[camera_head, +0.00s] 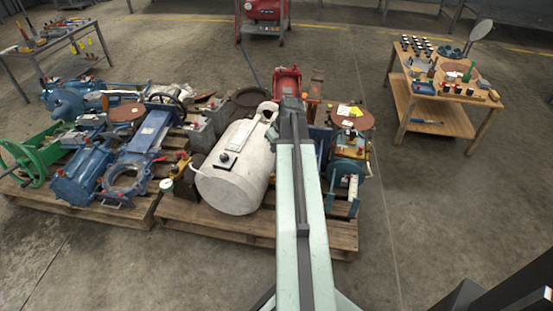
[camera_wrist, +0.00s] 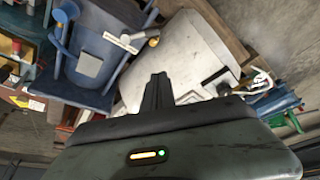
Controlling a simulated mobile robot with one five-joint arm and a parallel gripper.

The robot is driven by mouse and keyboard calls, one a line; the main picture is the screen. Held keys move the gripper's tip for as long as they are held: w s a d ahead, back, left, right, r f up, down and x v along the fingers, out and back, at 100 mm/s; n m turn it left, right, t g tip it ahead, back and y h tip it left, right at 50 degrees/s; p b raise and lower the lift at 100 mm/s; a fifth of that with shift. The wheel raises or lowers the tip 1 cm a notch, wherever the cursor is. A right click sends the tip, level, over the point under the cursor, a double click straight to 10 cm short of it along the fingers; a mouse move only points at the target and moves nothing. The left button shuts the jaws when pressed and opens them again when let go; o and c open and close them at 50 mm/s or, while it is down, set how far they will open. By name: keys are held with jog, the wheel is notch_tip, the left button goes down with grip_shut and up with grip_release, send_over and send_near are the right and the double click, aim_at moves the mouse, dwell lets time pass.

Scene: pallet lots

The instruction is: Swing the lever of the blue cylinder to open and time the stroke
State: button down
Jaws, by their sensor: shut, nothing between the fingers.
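My gripper (camera_wrist: 158,88) is shut and empty, its dark fingers together in front of the white tank (camera_wrist: 185,50) in the wrist view. In the head view my gripper (camera_head: 291,104) is over the right pallet, at the tank's upper right. A blue body (camera_wrist: 95,45) with a grey plate lies at upper left in the wrist view, apart from the fingers. A pale lever-like fitting (camera_wrist: 126,42) with a brass end lies at its edge. I cannot tell whether this is the blue cylinder and its lever. In the head view my arm partly hides a blue part (camera_head: 321,140) there.
The white tank (camera_head: 238,165) fills the middle of the right pallet (camera_head: 190,215). The left pallet (camera_head: 120,214) carries blue valves and a green handwheel (camera_head: 25,165). A wooden bench (camera_head: 440,90) stands at right. Floor between pallet and bench is clear.

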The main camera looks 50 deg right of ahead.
jog(key=b+x, duration=0.4)
jog(key=x, duration=0.1)
jog(key=b+x, duration=0.5)
jog(key=shift+s+f, duration=0.1)
jog(key=shift+f, duration=0.3)
jog(key=s, duration=0.3)
jog(key=shift+s+a+r, duration=0.3)
jog(key=shift+s+a, duration=0.05)
jog(key=shift+s, duration=0.05)
